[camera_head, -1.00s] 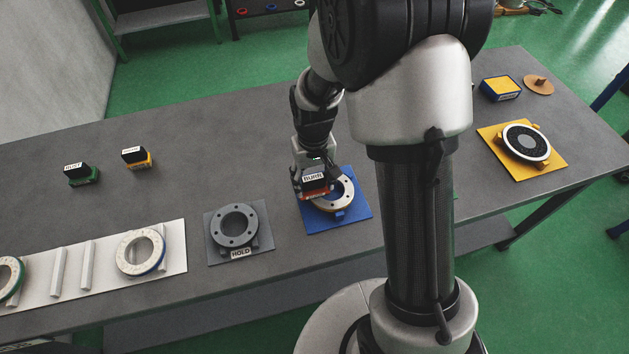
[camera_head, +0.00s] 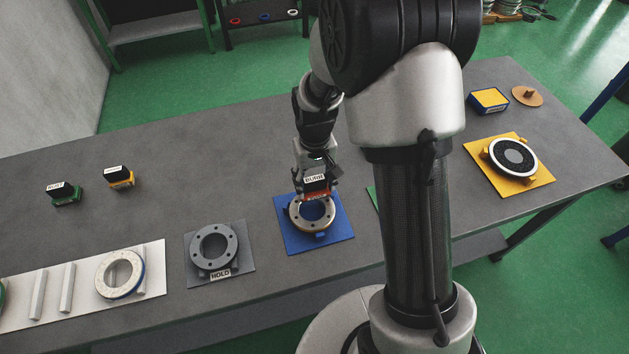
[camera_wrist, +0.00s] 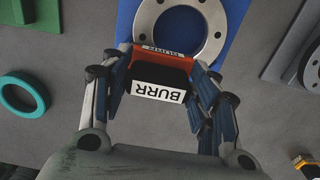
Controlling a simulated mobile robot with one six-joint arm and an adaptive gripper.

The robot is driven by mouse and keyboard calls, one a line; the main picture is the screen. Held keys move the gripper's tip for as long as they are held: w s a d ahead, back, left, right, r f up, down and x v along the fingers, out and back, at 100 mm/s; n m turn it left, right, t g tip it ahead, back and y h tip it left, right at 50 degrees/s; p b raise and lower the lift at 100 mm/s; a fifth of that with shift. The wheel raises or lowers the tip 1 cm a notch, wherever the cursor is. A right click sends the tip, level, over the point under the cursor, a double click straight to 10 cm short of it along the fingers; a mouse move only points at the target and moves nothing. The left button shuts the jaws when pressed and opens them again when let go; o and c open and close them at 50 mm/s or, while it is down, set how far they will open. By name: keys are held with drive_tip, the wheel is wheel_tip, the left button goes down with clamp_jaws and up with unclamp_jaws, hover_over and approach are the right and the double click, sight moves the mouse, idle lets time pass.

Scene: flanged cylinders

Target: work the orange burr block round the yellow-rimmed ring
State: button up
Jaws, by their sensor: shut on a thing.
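The flanged ring (camera_head: 296,221) sits on a blue mat (camera_head: 338,235). It is pale metal with bolt holes, and its side looks tan or yellowish, though the rim colour is hard to tell. My gripper (camera_head: 317,190) is shut on the orange burr block, which has a black top and a white BURR label (camera_head: 314,179). The block is at the far edge of the ring. In the wrist view the burr block (camera_wrist: 161,72) sits between both fingers, its orange edge close against the ring (camera_wrist: 213,40). Whether they touch is hidden.
A grey ring (camera_head: 232,243) with a HOLD label is left of the blue mat. A white board (camera_head: 83,287) carries a blue-rimmed ring and bars. Two labelled blocks stand behind, one green (camera_head: 67,197), one yellow (camera_head: 121,181). A yellow mat (camera_head: 537,182) holds a dark-centred disc.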

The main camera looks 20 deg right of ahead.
drive_tip(key=r+p, duration=0.1)
drive_tip(key=r, duration=0.2)
drive_tip(key=shift+w+a+r+p, duration=0.15)
drive_tip(key=shift+a+r+p, duration=0.15)
drive_tip(key=shift+a+p, duration=0.1)
drive_tip(key=shift+d+r+p, duration=0.15)
drive_tip(key=shift+r+p, duration=1.2)
drive_tip(key=shift+r, duration=0.5)
